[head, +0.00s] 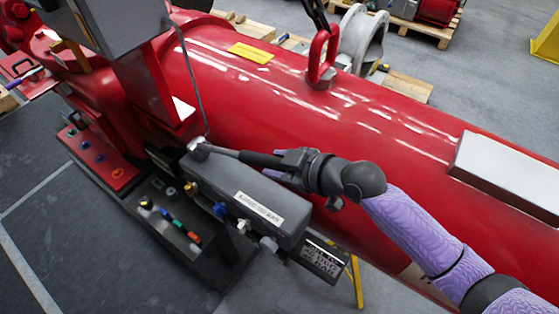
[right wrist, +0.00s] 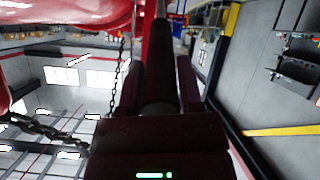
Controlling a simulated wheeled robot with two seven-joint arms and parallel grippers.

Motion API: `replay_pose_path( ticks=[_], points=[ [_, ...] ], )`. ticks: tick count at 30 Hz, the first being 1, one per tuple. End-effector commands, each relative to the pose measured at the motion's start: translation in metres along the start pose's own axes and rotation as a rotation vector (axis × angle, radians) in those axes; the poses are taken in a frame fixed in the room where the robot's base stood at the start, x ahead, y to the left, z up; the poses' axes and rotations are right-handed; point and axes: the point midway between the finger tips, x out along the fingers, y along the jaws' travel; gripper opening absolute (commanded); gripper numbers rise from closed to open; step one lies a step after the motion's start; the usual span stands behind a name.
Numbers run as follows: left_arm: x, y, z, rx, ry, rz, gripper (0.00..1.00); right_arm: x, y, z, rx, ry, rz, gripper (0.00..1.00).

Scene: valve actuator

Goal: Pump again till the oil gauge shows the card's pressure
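The pump lever (head: 228,153) is a metal rod with a black grip, running right from a pivot on top of the grey hand pump box (head: 217,178). My right gripper (head: 290,160) is shut on the black grip, lying roughly level above the red cylinder side. In the right wrist view the dark grip (right wrist: 158,88) lies between the two fingers. The box bears a white label (head: 260,209). A dark plate with white lettering (head: 324,257) hangs at its lower right; the text is too small to read. I cannot make out the oil gauge. My left gripper is not in view.
The large red cylinder (head: 380,125) fills the middle, with a red lifting ring (head: 321,58) and chain on top. Valves with coloured knobs sit on the black panel (head: 163,218). A grey box (head: 508,168) lies at right. Floor is clear at lower left.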

Motion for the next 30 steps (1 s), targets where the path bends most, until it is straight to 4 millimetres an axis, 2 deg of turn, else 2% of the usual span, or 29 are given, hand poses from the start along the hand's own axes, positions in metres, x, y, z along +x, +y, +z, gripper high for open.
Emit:
replay_pose_path(
  ticks=[1,3,4,11,14,24,30],
  points=[
    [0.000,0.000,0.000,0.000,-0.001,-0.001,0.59,0.000,0.000,0.000,0.000,0.000,0.000,0.59],
    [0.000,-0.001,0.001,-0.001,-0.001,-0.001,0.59,0.000,0.000,0.000,0.000,-0.001,0.000,0.74],
    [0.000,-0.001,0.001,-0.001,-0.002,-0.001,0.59,0.000,0.000,0.000,0.000,-0.001,0.000,0.75],
    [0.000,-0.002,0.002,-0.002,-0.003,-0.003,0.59,0.000,0.000,0.001,0.001,-0.002,-0.001,0.75],
    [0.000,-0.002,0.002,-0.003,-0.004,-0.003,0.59,-0.007,0.000,0.001,0.000,-0.002,0.001,0.75],
    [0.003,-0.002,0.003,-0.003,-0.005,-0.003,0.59,-0.080,0.000,0.002,-0.004,-0.005,-0.001,0.75],
    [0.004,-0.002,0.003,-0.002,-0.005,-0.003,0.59,-0.099,0.000,0.001,0.000,-0.002,-0.002,0.75]
  ],
)
